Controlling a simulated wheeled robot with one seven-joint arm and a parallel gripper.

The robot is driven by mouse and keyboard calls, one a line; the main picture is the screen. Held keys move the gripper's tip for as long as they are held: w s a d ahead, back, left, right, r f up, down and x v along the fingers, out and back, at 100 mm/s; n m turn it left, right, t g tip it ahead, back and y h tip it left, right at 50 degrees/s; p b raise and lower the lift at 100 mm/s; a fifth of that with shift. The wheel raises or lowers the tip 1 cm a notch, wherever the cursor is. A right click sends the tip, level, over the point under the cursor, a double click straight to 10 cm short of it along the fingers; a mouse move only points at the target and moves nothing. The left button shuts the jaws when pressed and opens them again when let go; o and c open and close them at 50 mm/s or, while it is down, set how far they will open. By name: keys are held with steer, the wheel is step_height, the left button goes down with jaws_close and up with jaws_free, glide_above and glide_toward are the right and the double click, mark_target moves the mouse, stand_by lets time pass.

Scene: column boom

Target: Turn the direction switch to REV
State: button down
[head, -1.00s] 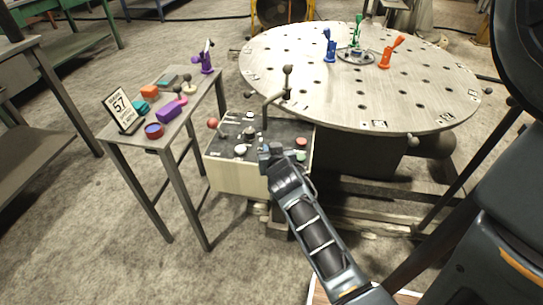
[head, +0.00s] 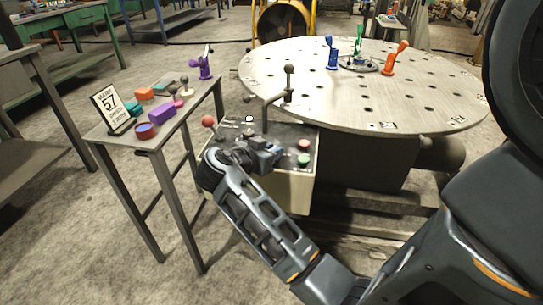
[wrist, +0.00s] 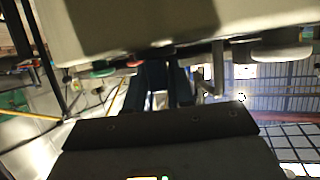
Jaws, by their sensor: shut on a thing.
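The control box (head: 290,190) stands in front of the round table, with a dark sloped top panel. My gripper (head: 265,156) is low over the middle of that panel, shut on a small control that it mostly covers, apparently the direction switch. Its setting and labels cannot be read. In the wrist view the dark fingers (wrist: 160,85) reach to the pale box at the top of the picture. A red ball lever (head: 208,121) is left of my gripper. A red button (head: 303,145) and a green button (head: 304,159) are to its right.
A tall bent crank lever (head: 289,70) rises behind the panel. The round drilled table (head: 350,100) holds blue, green and orange clamps. Bare floor lies at front left.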

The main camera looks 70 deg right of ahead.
steer(key=shift+f+m+g+y+b, duration=0.1)
steer(key=shift+m+g+y+b, duration=0.2)
steer(key=shift+m+g+y, duration=0.65)
steer(key=shift+m+g, duration=0.35)
steer(key=shift+g, duration=0.1)
steer(key=c, duration=1.1)
jaws_free()
steer(key=shift+p+v, duration=0.3)
steer(key=shift+v, duration=3.6)
steer(key=shift+a+f, duration=0.1)
steer(key=shift+f, duration=0.1)
